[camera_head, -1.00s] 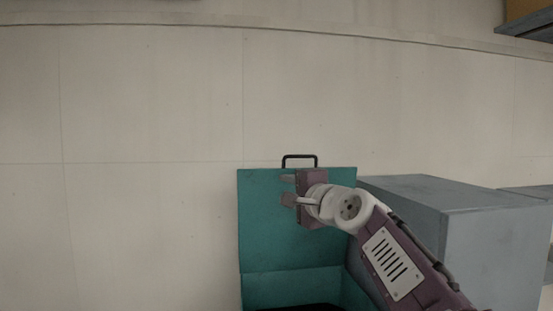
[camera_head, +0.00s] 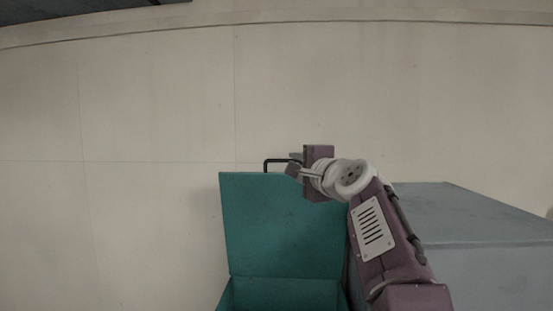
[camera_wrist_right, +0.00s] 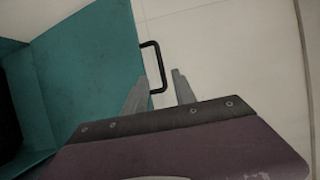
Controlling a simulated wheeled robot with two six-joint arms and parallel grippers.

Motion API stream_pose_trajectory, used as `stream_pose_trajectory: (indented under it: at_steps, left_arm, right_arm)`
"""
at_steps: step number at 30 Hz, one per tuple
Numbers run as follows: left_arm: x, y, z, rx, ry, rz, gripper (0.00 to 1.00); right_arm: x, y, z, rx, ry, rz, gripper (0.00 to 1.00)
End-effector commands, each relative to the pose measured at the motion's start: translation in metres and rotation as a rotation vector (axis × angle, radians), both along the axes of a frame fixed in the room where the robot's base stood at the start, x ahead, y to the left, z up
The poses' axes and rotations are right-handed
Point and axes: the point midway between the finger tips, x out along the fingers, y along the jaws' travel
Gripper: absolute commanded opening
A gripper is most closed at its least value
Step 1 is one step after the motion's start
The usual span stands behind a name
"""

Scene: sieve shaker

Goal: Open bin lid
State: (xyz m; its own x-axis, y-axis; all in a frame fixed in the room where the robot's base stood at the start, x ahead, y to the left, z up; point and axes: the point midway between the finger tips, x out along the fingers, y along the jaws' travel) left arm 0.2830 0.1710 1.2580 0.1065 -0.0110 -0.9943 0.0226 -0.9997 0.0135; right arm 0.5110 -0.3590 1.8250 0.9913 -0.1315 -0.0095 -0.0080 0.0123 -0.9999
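The teal bin (camera_head: 285,292) is at the bottom middle of the head view. Its lid (camera_head: 280,225) is open and stands up behind the opening. A black U-shaped handle (camera_head: 267,162) sticks up from the lid's top edge; it also shows in the right wrist view (camera_wrist_right: 157,52). My right gripper (camera_head: 293,163) is at the handle's right end, by the top edge. In the right wrist view its fingers (camera_wrist_right: 159,76) are apart, with the handle's near end close to or between their tips; contact cannot be told. My left gripper is not in view.
A grey-blue box-like block (camera_head: 460,215) stands right of the bin, close to my right arm. The pale tiled floor (camera_head: 120,220) left of and beyond the bin is clear. A dark edge shows at the top left.

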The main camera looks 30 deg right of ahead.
Motion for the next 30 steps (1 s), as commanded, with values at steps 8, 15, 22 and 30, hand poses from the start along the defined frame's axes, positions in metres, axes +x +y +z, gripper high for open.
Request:
stream_pose_trajectory:
  at_steps: [8,15,22,30]
  left_arm:
    - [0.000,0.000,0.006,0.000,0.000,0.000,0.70]
    - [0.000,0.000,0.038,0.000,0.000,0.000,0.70]
    - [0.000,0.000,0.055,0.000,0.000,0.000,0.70]
    - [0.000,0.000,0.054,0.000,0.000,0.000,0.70]
  right_arm:
    - [0.001,-0.013,0.003,0.001,0.000,-0.026,0.33]
    - [0.048,-0.020,0.007,0.002,0.003,-0.023,0.33]
    - [0.081,-0.025,0.003,0.000,0.000,-0.024,0.33]
    - [0.086,-0.026,0.000,0.000,-0.001,-0.026,0.33]
